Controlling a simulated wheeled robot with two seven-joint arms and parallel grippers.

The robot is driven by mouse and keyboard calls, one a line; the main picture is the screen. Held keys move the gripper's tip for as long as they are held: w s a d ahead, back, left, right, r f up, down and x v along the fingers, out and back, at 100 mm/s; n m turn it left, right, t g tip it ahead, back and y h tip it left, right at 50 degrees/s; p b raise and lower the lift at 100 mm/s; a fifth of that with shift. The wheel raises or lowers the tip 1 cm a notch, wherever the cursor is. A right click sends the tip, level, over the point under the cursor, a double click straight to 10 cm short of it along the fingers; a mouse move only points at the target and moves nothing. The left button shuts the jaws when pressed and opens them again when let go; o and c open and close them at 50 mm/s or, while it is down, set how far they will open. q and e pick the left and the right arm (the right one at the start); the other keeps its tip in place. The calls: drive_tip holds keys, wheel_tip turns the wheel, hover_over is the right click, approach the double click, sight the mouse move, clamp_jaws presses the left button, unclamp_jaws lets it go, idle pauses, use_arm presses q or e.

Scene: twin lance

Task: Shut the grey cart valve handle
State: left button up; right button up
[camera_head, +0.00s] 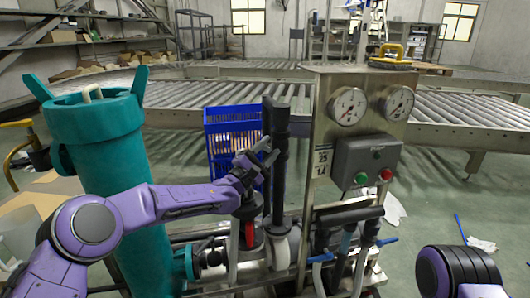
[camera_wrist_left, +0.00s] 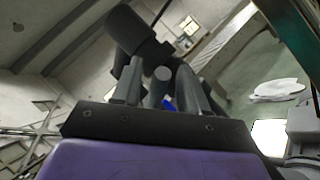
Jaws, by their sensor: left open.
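My left gripper (camera_head: 265,154) reaches in from the left, at the upright dark pipes of the cart, left of the gauge panel. It is open. In the left wrist view its two fingers (camera_wrist_left: 160,88) stand apart, with a grey round-ended piece (camera_wrist_left: 162,73) showing between or just beyond them. A thick dark pipe or handle (camera_wrist_left: 135,30) rises behind. The dark grey upright pipe (camera_head: 281,160) is close to the fingertips in the head view. I cannot tell which part is the grey valve handle, nor whether the fingers touch it. My right gripper is out of view.
A teal cylinder (camera_head: 105,160) stands left of the pipes, behind my left arm. A panel with two gauges (camera_head: 348,106) and a button box (camera_head: 366,160) is right of them. A blue crate (camera_head: 222,125) is behind.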

use_arm(q)
drive_tip(key=p+v, duration=0.1)
drive_tip(key=v, duration=0.9)
drive_tip(key=shift+a+f, duration=0.15)
drive_tip(key=shift+f, duration=0.05)
